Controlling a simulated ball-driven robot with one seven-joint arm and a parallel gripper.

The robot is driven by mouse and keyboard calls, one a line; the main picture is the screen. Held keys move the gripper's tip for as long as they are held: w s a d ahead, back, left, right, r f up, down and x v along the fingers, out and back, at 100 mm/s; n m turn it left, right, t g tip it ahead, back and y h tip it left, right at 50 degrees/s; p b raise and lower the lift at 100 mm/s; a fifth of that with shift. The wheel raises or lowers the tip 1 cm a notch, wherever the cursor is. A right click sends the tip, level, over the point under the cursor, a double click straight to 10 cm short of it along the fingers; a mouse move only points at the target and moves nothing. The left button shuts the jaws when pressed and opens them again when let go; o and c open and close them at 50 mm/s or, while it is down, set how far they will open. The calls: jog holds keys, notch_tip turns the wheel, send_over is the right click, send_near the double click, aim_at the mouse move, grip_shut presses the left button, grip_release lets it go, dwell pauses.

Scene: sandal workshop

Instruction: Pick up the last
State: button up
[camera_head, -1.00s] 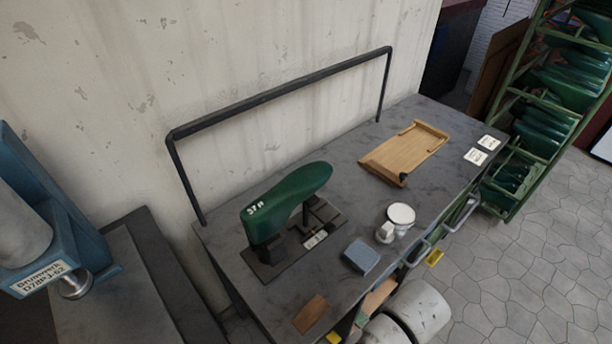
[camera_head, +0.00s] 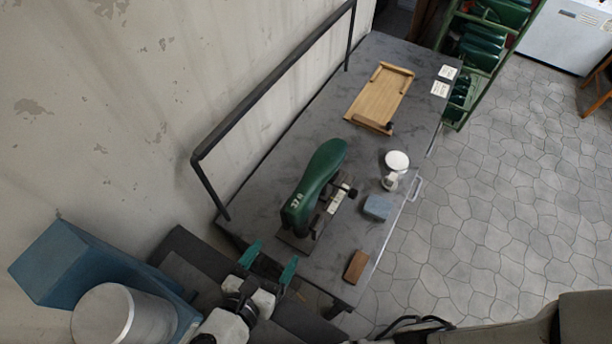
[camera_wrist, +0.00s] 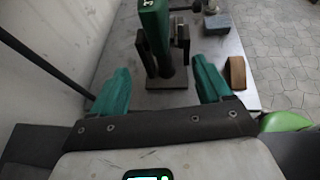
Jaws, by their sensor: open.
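The last (camera_head: 318,182) is a dark green foot form with white lettering on its near end. It sits on a dark stand (camera_head: 292,238) on the grey bench. My gripper (camera_head: 269,263), with two teal fingers, is open and empty at the near end of the bench, apart from the last. In the wrist view the last (camera_wrist: 154,22) shows at the top, ahead of my gripper (camera_wrist: 160,78) and roughly in line with the gap between the fingers. The last's far end is cut off there.
On the bench (camera_head: 300,130) are a wooden tray (camera_head: 380,98), a white cup-like item (camera_head: 396,162), a blue block (camera_head: 377,207) and a brown block (camera_head: 355,266). A black rail (camera_head: 270,85) runs along the wall side. A blue machine (camera_head: 80,265) stands lower left.

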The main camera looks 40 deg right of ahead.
aim_at(300, 206)
jog(key=w+d, duration=0.1)
jog(key=d, duration=0.1)
jog(key=w+d+b, duration=0.1)
jog(key=d, duration=0.2)
jog(key=w+d, duration=0.1)
jog(key=d, duration=0.1)
jog(key=shift+w+d, duration=0.15)
jog(key=shift+w, duration=0.05)
jog(key=d, duration=0.1)
jog(key=w+d, duration=0.1)
jog(key=d, duration=0.1)
jog(key=w+d+p, duration=0.1)
jog(key=d, duration=0.1)
jog(key=shift+f, duration=0.25)
jog(key=shift+w+d+f, duration=0.3)
jog(key=shift+d+f, duration=0.05)
jog(key=shift+d, duration=0.1)
jog(key=shift+c, duration=0.3)
